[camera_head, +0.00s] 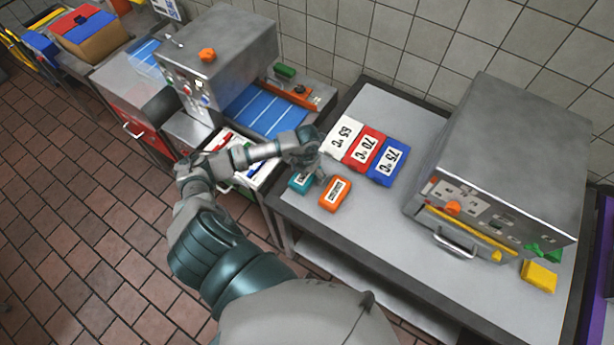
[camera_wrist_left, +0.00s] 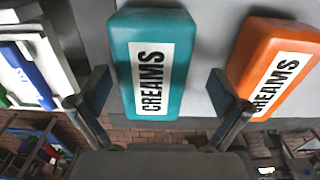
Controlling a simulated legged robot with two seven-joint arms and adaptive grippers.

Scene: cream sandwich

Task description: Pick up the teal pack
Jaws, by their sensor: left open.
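The teal pack (camera_head: 300,182) lies near the left front corner of the grey table, partly hidden by my left gripper (camera_head: 318,176) in the head view. In the left wrist view the teal pack (camera_wrist_left: 153,30) has a white label reading "CREAMS". It sits between the two open fingers of my left gripper (camera_wrist_left: 157,98), with a gap on each side. The fingers are empty. An orange pack (camera_head: 335,194) lies just right of the teal one; it also shows in the left wrist view (camera_wrist_left: 285,45), close to the right finger. My right gripper is not in view.
White (camera_head: 343,136), red (camera_head: 364,150) and blue (camera_head: 388,163) temperature blocks lie behind the packs. A large metal machine (camera_head: 510,150) stands at the right, with a yellow block (camera_head: 538,277) by it. Bare grey table lies between packs and machine.

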